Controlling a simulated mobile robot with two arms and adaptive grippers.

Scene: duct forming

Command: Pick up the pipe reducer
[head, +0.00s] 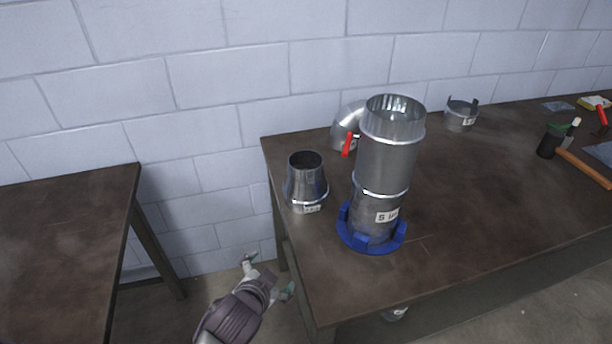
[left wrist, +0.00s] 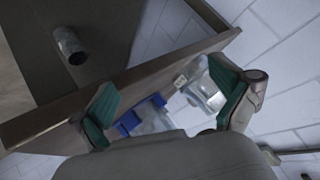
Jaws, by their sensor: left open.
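The pipe reducer (head: 306,184) is a grey metal cone-shaped piece with a narrower open top and a label near its base. It stands upright on the table near the left edge, left of the tall duct. My left gripper (head: 268,275) is open and empty, below and left of the reducer, beside the table's left edge. In the left wrist view, the open fingers of my left gripper (left wrist: 168,112) frame the table edge, with the reducer (left wrist: 205,88) near the right finger, partly hidden. My right gripper is not in view.
A tall metal duct (head: 386,165) stands in a blue ring base (head: 357,236) close right of the reducer. A metal elbow (head: 345,125) is behind it. A short collar (head: 460,116) and tools lie farther right on the brown table (head: 470,205). Another table (head: 60,235) is at left, across a gap.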

